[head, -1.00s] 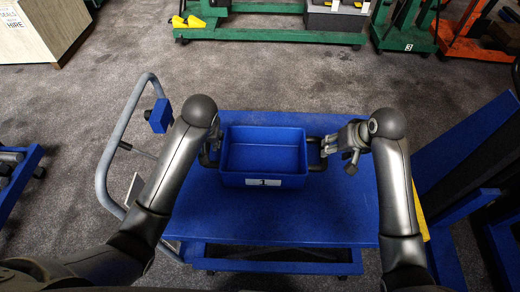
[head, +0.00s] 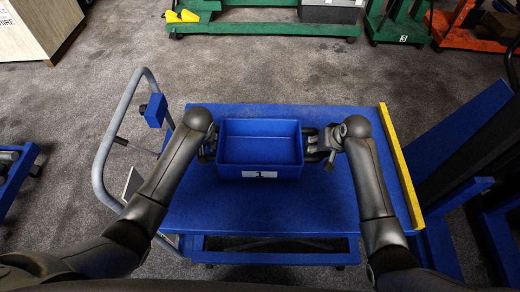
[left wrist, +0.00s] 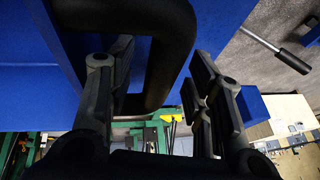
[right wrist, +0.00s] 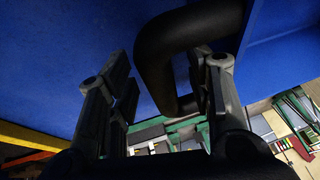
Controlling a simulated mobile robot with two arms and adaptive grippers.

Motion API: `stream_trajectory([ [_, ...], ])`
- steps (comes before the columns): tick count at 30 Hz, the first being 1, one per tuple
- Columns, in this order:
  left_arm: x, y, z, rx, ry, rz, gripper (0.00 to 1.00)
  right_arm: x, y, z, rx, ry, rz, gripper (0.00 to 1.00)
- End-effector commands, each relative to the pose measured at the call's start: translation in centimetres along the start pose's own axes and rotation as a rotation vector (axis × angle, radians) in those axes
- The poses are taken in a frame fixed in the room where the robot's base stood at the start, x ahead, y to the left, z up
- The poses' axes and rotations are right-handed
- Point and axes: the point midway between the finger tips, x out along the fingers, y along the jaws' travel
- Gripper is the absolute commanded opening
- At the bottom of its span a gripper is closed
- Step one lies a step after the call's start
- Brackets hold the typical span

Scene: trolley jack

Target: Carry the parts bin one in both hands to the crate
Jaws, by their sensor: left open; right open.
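The blue parts bin (head: 232,171) with a white front label stands upright on the blue trolley top (head: 270,208). It has a dark handle at each side. My left gripper (head: 208,150) is at the bin's left side. In the left wrist view, its open fingers (left wrist: 160,95) stand on either side of the dark handle (left wrist: 172,62). My right gripper (head: 318,146) is at the bin's right side. In the right wrist view, its open fingers (right wrist: 160,95) straddle the other handle (right wrist: 156,62). Whether the fingers touch the handles cannot be told. I cannot identify the crate.
The trolley has a grey push handle (head: 102,160) at left and a yellow strip (head: 402,167) along its right edge. Blue equipment (head: 460,140) stands close at right. Green machines (head: 265,29) stand at the back, with open grey floor before them.

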Motion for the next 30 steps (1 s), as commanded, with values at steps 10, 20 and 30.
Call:
stream_trajectory([
  [10, 0.52, 0.04, 0.01, 0.000, 0.000, 0.001, 0.47, 0.52, -0.02, 0.03, -0.001, 0.000, 0.000, 0.47],
  [20, 0.49, 0.04, 0.02, 0.000, 0.000, 0.001, 0.12, 0.50, 0.00, 0.04, -0.001, 0.000, 0.000, 0.12],
  [30, 0.49, 0.05, 0.02, 0.000, 0.000, 0.001, 0.00, 0.50, 0.00, 0.04, -0.001, -0.001, 0.000, 0.00],
])
